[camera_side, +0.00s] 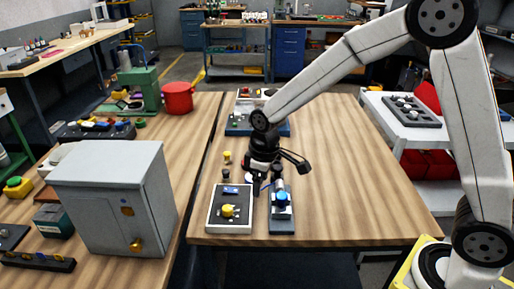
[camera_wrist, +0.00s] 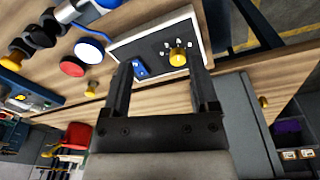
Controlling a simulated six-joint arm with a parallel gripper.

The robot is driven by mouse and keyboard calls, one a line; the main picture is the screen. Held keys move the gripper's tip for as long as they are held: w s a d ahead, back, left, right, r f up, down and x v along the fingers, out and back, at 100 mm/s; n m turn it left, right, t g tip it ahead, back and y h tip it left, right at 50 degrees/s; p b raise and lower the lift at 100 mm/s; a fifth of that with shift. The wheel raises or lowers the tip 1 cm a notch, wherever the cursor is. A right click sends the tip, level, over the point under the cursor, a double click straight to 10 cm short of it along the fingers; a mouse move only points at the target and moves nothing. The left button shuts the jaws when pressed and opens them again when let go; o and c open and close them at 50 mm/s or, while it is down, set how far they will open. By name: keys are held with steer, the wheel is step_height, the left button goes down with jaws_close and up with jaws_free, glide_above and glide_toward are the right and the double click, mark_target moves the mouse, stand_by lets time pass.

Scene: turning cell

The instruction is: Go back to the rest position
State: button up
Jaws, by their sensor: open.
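My gripper (camera_side: 262,186) points down over the wooden table, above and between a white-framed panel and a grey-blue fixture. In the wrist view its two dark fingers (camera_wrist: 160,70) stand apart with nothing held between them. The panel (camera_side: 213,223) carries a yellow knob (camera_side: 229,211) and a small blue rocker (camera_side: 231,190). In the wrist view the knob (camera_wrist: 178,56) and the blue rocker (camera_wrist: 139,69) show beyond the fingers. The fixture (camera_side: 282,226) bears a silver cylinder and a blue round part (camera_side: 282,198). Whether the fingers touch anything cannot be told.
A grey cabinet (camera_side: 110,205) stands left on the neighbouring table, with a red pot (camera_side: 178,97) behind. A blue tray (camera_side: 240,126) lies at the back of my table. A white cart (camera_side: 405,130) stands right. The table's right part (camera_side: 360,190) is clear.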

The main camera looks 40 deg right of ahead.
steer(key=s+d+m, duration=0.2)
steer(key=s+d, duration=0.1)
steer(key=s, duration=0.4)
steer(key=s+d+m+t, duration=0.1)
steer(key=s+d+m, duration=0.2)
steer(key=s, duration=0.4)
steer(key=shift+s+f+t, duration=0.15)
steer(key=shift+s+t, duration=0.1)
steer(key=shift+t, duration=0.05)
